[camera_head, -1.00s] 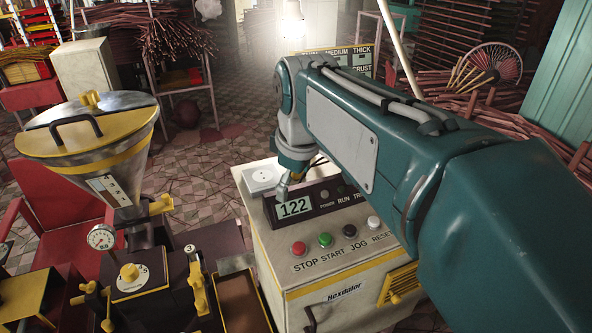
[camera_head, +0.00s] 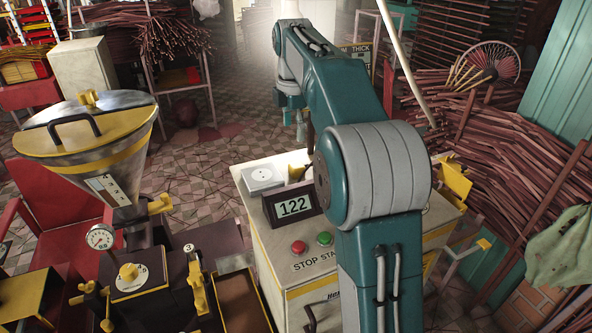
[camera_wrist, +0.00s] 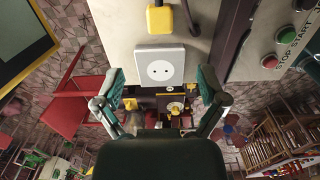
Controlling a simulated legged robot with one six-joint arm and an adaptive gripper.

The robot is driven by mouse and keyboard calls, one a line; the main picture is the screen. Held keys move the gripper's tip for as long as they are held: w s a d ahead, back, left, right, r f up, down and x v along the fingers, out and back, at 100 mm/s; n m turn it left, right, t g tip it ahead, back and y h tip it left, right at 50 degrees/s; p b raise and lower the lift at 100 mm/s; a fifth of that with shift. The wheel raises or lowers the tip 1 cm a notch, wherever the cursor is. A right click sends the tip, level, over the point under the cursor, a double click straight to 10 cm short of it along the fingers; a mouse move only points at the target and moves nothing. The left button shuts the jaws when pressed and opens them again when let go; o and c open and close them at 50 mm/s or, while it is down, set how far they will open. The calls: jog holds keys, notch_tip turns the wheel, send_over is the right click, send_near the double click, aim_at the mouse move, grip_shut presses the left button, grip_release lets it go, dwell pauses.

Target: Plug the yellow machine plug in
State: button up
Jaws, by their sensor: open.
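The yellow plug (camera_wrist: 161,18) rests on the cream machine top in the wrist view, apart from the white two-hole socket (camera_wrist: 160,68), with a dark cable near it. In the head view, the socket (camera_head: 262,178) sits at the machine's left corner, and a yellow piece that looks like the plug (camera_head: 297,172) shows to its right, partly hidden by my arm. My gripper (camera_wrist: 160,82) is open and empty, its fingers on either side of the lower end of the socket in the wrist view. In the head view its end is small and partly hidden, above the machine top.
The machine's display (camera_head: 294,207) reads 122, with a red button (camera_head: 299,247) and a green button (camera_head: 324,239) below it. A steel hopper (camera_head: 90,150) with a yellow rim stands left. Bundles of sticks (camera_head: 480,130) fill the right side. Tiled floor lies behind the machine.

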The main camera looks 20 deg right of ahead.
aim_at(296, 165)
jog(key=shift+d+f, duration=0.1)
jog(key=shift+f, duration=2.7)
jog(key=shift+f, duration=0.1)
jog(key=f, duration=0.5)
jog(key=shift+d, duration=0.25)
jog(key=c, duration=1.2)
